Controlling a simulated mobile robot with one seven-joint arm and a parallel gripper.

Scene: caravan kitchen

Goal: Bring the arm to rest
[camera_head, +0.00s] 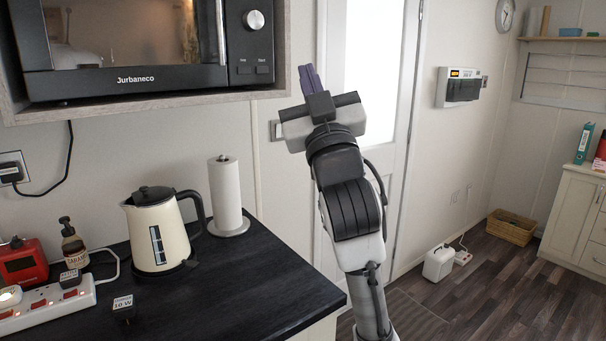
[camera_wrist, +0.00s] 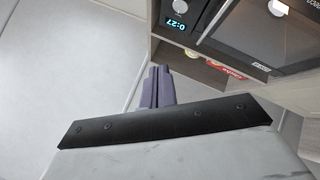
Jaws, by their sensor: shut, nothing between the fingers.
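My gripper (camera_head: 309,78) is raised in front of the white door, right of the microwave. Its purple fingers are together, pointing up, with nothing between them. In the wrist view my gripper (camera_wrist: 158,75) also shows shut and empty, with a pale wall surface beyond it. My arm reaches up from the bottom of the head view, right of the counter, and touches nothing that I can see.
A microwave (camera_head: 150,45) sits on a shelf at upper left. The dark counter (camera_head: 240,285) holds a kettle (camera_head: 157,230), a paper towel roll (camera_head: 226,195) and a power strip (camera_head: 45,305). A white door (camera_head: 375,100) stands behind my arm. Open floor (camera_head: 490,280) lies to the right.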

